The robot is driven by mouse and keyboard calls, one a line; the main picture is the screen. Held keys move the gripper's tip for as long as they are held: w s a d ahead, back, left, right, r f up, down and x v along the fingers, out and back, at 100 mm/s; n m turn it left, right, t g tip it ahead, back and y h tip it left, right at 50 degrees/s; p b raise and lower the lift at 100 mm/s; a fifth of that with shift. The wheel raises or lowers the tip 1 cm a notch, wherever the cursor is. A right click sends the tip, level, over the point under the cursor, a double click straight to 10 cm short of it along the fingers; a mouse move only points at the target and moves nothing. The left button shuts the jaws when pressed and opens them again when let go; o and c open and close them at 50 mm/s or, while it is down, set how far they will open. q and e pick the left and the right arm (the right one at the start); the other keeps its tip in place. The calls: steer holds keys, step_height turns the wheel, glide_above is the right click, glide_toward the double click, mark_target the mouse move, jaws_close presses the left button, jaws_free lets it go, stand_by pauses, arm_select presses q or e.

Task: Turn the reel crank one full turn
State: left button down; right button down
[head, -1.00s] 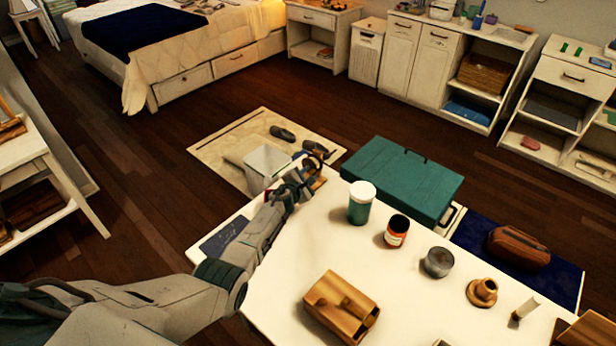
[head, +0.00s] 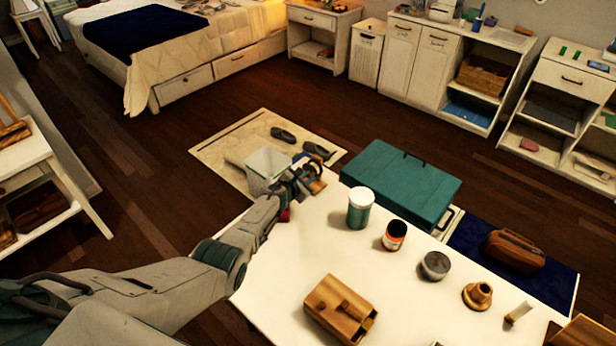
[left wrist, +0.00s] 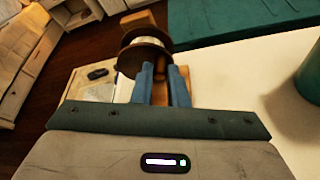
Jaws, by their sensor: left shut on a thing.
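The reel (head: 316,168) stands at the far left corner of the white table. In the left wrist view it shows as a pale spool with dark round flanges (left wrist: 145,50), just beyond the fingers. Its wooden base (left wrist: 179,88) shows beside and behind the right-hand finger. My left gripper (head: 304,184) is at the reel, its blue fingers (left wrist: 162,78) close together in front of the spool. It is shut on the reel crank, which the fingers mostly hide. My right gripper is not in view.
A pale bin (head: 267,168) is behind the gripper.

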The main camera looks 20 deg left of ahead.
arm_select(q)
steer(key=shift+w+a+r+n+g+h, duration=0.1)
steer(key=shift+r+n+g+h, duration=0.1)
steer(key=shift+n+h, duration=0.15)
steer(key=shift+a+r+n+g+h, duration=0.1)
steer(key=shift+n+g+h, duration=0.15)
steer(key=shift+n, duration=0.2)
steer(key=c, duration=1.4)
jaws_free()
steer(key=shift+c, duration=0.2)
steer(key=shift+p, duration=0.3)
